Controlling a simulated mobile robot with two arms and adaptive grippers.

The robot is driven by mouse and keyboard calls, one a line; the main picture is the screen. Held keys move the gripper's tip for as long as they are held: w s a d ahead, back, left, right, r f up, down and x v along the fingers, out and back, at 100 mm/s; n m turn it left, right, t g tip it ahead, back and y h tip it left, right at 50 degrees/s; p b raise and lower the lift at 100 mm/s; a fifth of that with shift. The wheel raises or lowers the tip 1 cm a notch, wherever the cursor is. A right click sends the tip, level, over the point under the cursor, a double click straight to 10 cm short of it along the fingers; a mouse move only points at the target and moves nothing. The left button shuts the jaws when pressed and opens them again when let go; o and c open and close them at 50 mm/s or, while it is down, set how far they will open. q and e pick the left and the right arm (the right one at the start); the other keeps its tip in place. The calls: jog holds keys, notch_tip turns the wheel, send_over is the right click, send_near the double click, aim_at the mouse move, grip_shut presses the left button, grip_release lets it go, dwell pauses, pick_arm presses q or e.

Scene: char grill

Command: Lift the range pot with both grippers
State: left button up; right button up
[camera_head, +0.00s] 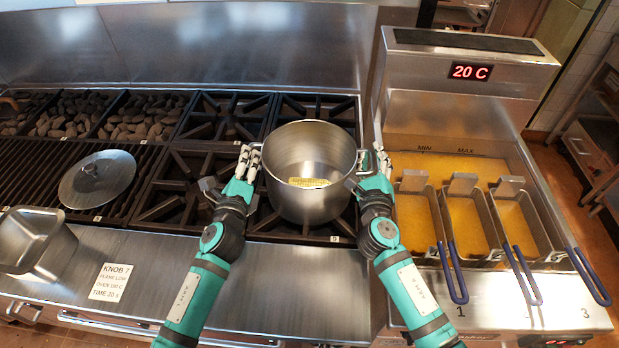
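The range pot (309,199) is a steel pot standing upright over the black burner grates. A yellow piece (308,183) of food lies inside it. My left gripper (248,163) is at the pot's left side, by its left handle. My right gripper (378,161) is at the right side, by the right handle (364,160). The fingers partly hide both handles, so I cannot tell whether either gripper is closed on one. The pot appears to rest on the grate.
A fryer with several baskets (464,219) of yellow oil stands to the right. A round lid (97,180) lies on the grill at left, with a steel pan (33,243) in front. A note (111,282) lies on the front counter, which is otherwise mostly clear.

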pick_arm(q)
jog(key=shift+w, duration=0.45)
pick_arm(e)
jog(key=shift+w+d, duration=0.1)
jog(key=shift+w, duration=0.35)
pick_arm(q)
grip_shut()
pick_arm(e)
grip_shut()
